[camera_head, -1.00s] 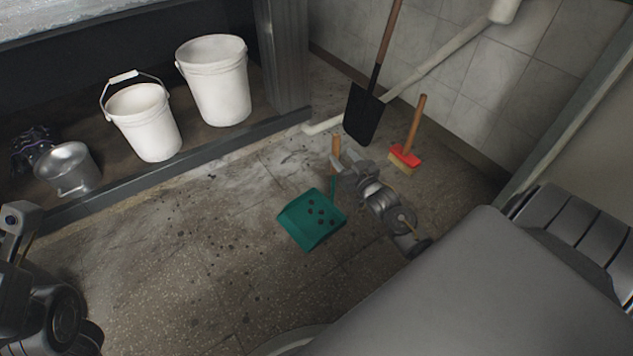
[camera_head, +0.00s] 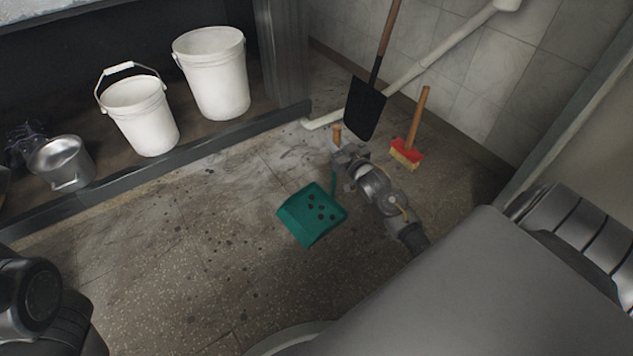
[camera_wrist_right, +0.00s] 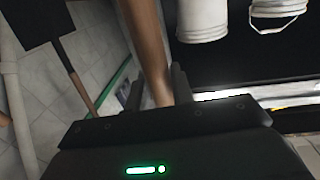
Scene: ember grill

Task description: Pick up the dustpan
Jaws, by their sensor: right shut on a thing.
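The green dustpan (camera_head: 298,222) lies on the floor at the middle of the head view, with several dark bits in its pan. Its upright handle has a wooden grip (camera_head: 337,134) on top. My right gripper (camera_head: 343,157) is at this handle, just below the top of the grip. In the right wrist view the wooden handle (camera_wrist_right: 150,50) runs between the two fingers (camera_wrist_right: 158,92), which are shut on it. Part of the handle is hidden behind my gripper in the head view. My left gripper is out of view; only part of my left arm shows at the lower left.
A black shovel (camera_head: 366,112) and a red brush with a wooden handle (camera_head: 408,152) stand close by at the tiled wall. Two white buckets (camera_head: 212,75) (camera_head: 142,115) and a metal pail (camera_head: 62,163) stand on a low ledge.

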